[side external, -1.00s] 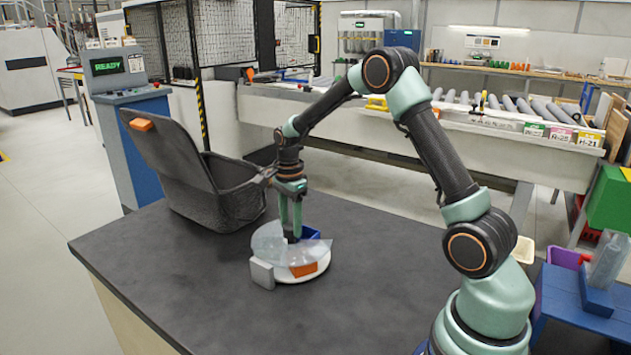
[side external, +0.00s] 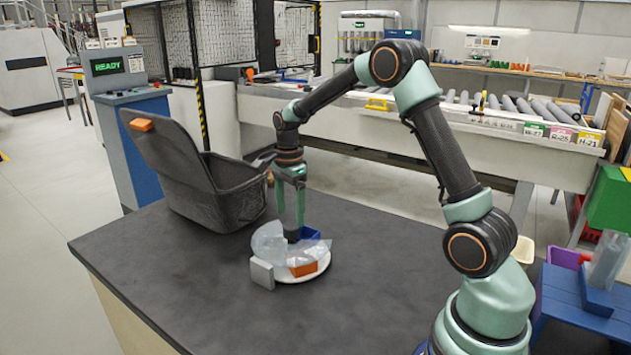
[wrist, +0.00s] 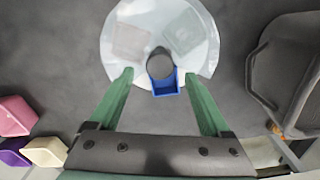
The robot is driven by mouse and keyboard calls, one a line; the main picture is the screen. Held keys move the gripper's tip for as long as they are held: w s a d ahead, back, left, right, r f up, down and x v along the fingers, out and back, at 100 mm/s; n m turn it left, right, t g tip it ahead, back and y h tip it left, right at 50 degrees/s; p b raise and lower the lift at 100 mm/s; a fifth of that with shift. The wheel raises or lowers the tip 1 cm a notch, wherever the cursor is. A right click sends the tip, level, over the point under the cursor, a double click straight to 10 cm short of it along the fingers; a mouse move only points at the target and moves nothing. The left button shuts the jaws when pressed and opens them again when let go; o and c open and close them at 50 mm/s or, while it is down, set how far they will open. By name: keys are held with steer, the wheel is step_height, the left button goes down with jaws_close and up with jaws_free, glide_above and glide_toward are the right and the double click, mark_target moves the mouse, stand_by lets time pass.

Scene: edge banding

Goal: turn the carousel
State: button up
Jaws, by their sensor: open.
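The carousel (side external: 290,273) is a low round white turntable on the dark bench, with a clear cover over part of it. An orange block (side external: 304,269) shows at its front and a blue bin (side external: 309,233) at its back; the blue bin also shows in the wrist view (wrist: 167,84). A dark round knob (wrist: 160,65) stands at its centre. My gripper (side external: 291,232) points down over the carousel and is open. In the wrist view, its green fingers (wrist: 161,73) are spread to either side of the knob and blue bin, with gaps between. Contact with the knob cannot be told.
A grey block (side external: 262,273) stands at the carousel's front left edge. An open dark case (side external: 215,195) with a raised lid stands behind left. The bench (side external: 200,290) is clear in front. Pink, purple and cream bins show at the wrist view's lower left.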

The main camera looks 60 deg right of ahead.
step_height(320, 180, up, 9)
steer(key=shift+f, duration=0.15)
stand_by(0.4)
steer(key=s+a+r+n+t, duration=0.2)
steer(key=s+a+n, duration=0.4)
steer(key=s+n, duration=0.2)
steer(key=s+a+r+n+t, duration=0.2)
steer(key=s+a+n, duration=0.5)
steer(key=n, duration=0.6)
steer(key=shift+s+a+r+t, duration=0.15)
steer(key=shift+s+a+t, duration=0.1)
steer(key=shift+s+t, duration=0.55)
